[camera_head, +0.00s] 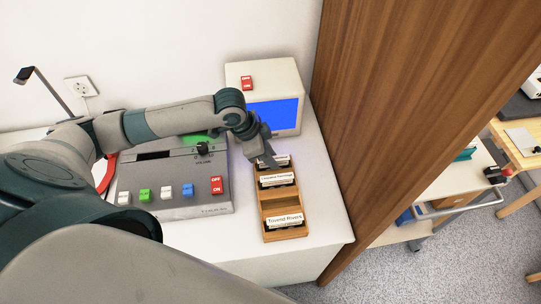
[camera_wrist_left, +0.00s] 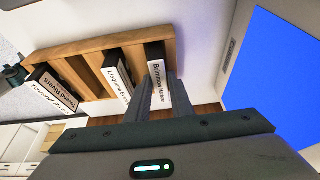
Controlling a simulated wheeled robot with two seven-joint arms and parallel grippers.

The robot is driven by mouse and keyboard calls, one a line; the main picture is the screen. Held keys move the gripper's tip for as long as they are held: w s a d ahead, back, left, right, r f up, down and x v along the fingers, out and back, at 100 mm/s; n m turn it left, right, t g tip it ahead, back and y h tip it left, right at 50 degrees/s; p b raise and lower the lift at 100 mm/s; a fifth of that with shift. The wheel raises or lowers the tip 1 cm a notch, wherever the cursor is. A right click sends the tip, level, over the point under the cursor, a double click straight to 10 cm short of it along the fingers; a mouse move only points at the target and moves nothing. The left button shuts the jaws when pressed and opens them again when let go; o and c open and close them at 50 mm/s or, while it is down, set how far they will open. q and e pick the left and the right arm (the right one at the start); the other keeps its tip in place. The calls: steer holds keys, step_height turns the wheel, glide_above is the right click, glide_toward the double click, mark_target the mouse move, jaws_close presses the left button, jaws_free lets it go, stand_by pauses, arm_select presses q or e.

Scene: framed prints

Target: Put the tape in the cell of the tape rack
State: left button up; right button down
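The wooden tape rack (camera_head: 277,203) stands on the white desktop; it also shows in the wrist view (camera_wrist_left: 88,48). My left gripper (camera_head: 266,158) is over its far end. In the wrist view its two fingers (camera_wrist_left: 160,98) lie close along both sides of a black tape with a white label (camera_wrist_left: 158,75), apparently shut on it. This tape is in the rack's end cell, its lower part hidden. The Loquora Evenings tape (camera_head: 277,180) sits in the neighbouring cell. The Toverd Rivers tape (camera_head: 285,220) is at the near end, beyond an empty cell. My right gripper is not in view.
A grey player with coloured buttons (camera_head: 180,190) stands left of the rack. A cream monitor with a blue screen (camera_head: 278,115) stands behind it. A wooden partition (camera_head: 400,90) rises to the right. Some desktop is clear around the rack's near end.

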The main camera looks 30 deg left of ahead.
arm_select(q)
steer(key=shift+o, duration=1.2)
steer(key=b+v, duration=0.1)
steer(key=v, duration=1.1)
steer(key=shift+r+b, duration=0.15)
steer(key=shift+b, duration=0.15)
steer(key=shift+w, duration=0.1)
steer(key=shift+d, duration=0.1)
